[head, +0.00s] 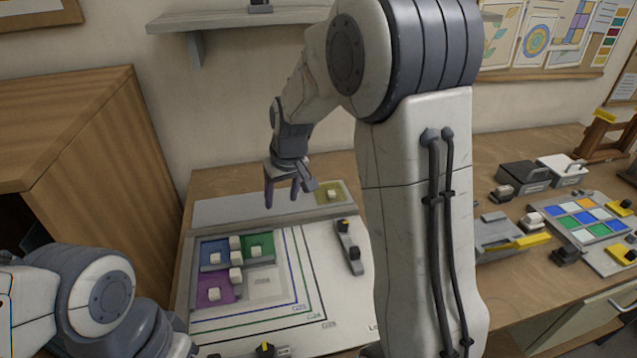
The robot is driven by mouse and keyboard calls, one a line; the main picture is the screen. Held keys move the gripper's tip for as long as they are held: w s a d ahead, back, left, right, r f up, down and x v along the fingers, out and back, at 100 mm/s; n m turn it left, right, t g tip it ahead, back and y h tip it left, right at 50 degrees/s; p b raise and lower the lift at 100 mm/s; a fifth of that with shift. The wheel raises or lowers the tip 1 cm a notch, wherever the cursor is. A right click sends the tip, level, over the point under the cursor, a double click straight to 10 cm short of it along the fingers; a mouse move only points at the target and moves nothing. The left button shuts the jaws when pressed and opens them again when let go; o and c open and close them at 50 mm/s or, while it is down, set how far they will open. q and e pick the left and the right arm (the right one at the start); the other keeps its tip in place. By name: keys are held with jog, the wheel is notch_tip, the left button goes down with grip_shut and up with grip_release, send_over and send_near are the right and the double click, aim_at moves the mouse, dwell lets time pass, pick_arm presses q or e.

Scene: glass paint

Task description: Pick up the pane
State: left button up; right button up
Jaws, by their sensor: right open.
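A yellow-olive pane (322,186) with a pale knob lies at the back right of the white board (330,290). Blue (207,251), green (267,244) and purple (207,297) panes, each with a pale knob, lie together at the board's left. An empty pale square (264,282) is beside the purple one. My right gripper (282,199) hangs fingers down above the back of the board, left of the yellow pane. It is open with nothing between its fingers. My left arm is at the lower left, and its gripper is not in view.
A wooden cabinet (90,150) stands close on the left, and a wall shelf (240,18) is above. A dark bar with yellow parts (348,248) lies on the board. On the right are a multicoloured panel (583,218) and boxes (523,175). My right arm hides the middle.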

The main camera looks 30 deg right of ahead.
jog(key=w+d+f+m+h, duration=0.1)
jog(key=w+d+m, duration=0.15)
jog(key=d, duration=0.65)
jog(key=w+d+f+m+h, duration=0.1)
jog(key=w+d, duration=0.2)
jog(key=d, duration=0.6)
jog(key=p, duration=0.2)
send_near(332, 192)
jog(key=f, duration=0.1)
jog(key=d+f, duration=0.1)
jog(key=shift+w+f+t, duration=0.15)
jog(key=shift+f+t, duration=0.15)
jog(key=shift+t, duration=0.1)
jog(key=shift+n, duration=0.25)
jog(key=x, duration=0.1)
jog(key=p+x, duration=0.1)
jog(key=x, duration=0.3)
jog(key=shift+a+f+p, duration=0.25)
jog(key=shift+a+p, duration=0.1)
jog(key=shift+p, duration=0.05)
jog(key=shift+w+f, duration=0.1)
jog(key=shift+f, duration=0.25)
grip_shut()
